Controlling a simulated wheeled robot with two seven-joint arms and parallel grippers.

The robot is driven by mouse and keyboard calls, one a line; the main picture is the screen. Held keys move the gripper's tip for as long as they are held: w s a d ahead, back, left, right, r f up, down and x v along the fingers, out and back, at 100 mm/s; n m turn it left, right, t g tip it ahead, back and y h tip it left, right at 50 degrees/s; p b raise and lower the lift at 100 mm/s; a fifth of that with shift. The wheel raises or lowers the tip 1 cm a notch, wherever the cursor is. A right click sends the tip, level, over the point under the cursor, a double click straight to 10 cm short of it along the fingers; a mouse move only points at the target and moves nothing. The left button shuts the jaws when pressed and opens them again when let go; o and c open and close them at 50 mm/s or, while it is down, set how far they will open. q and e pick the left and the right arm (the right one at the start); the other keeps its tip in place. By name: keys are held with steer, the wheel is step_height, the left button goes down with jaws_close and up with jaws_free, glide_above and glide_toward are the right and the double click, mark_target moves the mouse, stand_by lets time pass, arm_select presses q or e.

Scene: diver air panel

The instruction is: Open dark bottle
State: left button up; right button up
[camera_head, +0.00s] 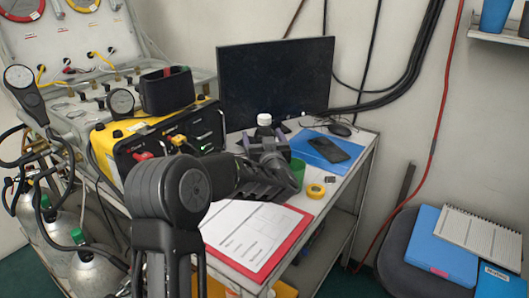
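The dark bottle (265,130) stands upright on the table in front of the monitor, with its white cap (264,119) on top. Its lower part is hidden behind my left gripper. My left arm comes up from the bottom left, bends at a large dark joint and reaches right across the table. My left gripper (266,147) is right in front of the bottle, at the height of its lower body. I cannot tell whether the fingers touch the bottle or how far apart they are. My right gripper is not in view.
A yellow-black comms box (157,138) stands left of the bottle. The monitor (277,80) is behind it. To the right are a green cup (298,170), yellow tape (316,190), a phone (336,149) on a blue folder and a mouse (340,129). A red clipboard (287,250) lies nearer.

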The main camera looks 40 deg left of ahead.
arm_select(q)
steer(key=shift+c, duration=0.3)
jaws_close()
stand_by(0.8)
steer(key=shift+r, duration=0.1)
